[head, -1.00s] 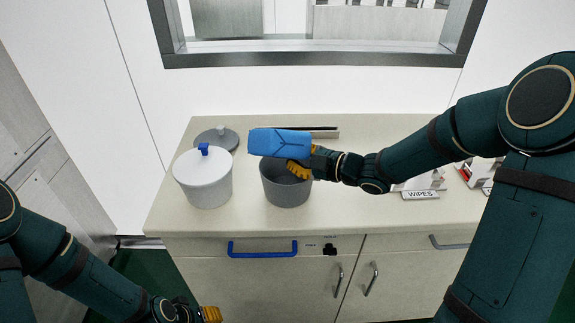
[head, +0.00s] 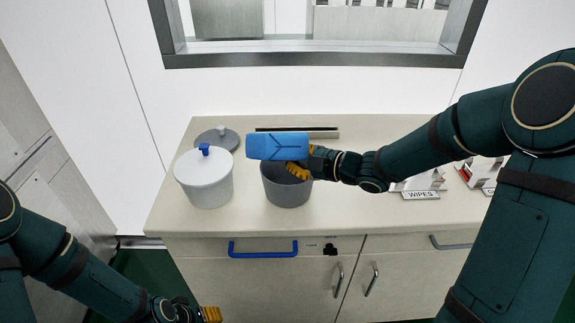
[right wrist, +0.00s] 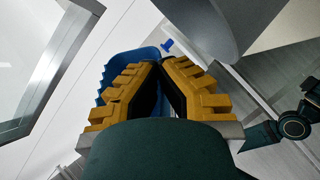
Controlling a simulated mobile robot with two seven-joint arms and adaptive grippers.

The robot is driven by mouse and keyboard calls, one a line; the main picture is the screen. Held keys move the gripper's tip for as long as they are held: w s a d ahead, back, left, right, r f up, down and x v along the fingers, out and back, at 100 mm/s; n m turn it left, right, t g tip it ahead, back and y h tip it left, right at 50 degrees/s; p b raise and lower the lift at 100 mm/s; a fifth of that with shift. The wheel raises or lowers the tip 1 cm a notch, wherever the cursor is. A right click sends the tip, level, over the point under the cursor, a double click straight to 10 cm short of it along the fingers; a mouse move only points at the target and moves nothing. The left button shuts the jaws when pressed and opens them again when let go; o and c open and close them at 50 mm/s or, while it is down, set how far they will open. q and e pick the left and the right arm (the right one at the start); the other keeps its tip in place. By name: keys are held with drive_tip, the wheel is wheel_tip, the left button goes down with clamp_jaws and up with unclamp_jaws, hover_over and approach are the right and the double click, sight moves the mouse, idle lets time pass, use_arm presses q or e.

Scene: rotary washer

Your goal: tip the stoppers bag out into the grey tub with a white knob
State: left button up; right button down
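The blue bag (head: 277,146) is in my right gripper (head: 297,170), lying on its side above the grey tub (head: 287,190). My right gripper's yellow fingers (right wrist: 160,68) are closed together on the bag, which also shows behind them in the right wrist view (right wrist: 118,66). The tub stands uncovered on the counter, and the bag and fingers hide part of its mouth. I cannot see the bag's contents or the tub's inside clearly. A grey lid with a white knob (head: 217,141) lies behind. My left gripper (head: 211,314) is low at the bottom edge, only partly in view.
A white tub (head: 207,188) with a white lid and blue knob stands just left of the grey tub on the counter (head: 375,213). A wipes box (head: 420,190) and another container stand at the right. A slotted bar (head: 325,132) lies at the back.

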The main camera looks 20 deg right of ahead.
drive_tip(key=shift+w+d+f, duration=0.1)
drive_tip(key=shift+d, duration=0.1)
drive_tip(key=shift+a, duration=0.15)
drive_tip(key=shift+d+m+y, duration=0.2)
drive_tip(key=shift+m+y, duration=0.1)
drive_tip(key=shift+a, duration=0.15)
idle(0.4)
drive_tip(key=shift+d+f+m, duration=0.1)
drive_tip(key=shift+d+m, duration=0.15)
drive_tip(key=shift+m, duration=0.05)
drive_tip(key=shift+a+y, duration=0.15)
drive_tip(key=shift+y, duration=0.25)
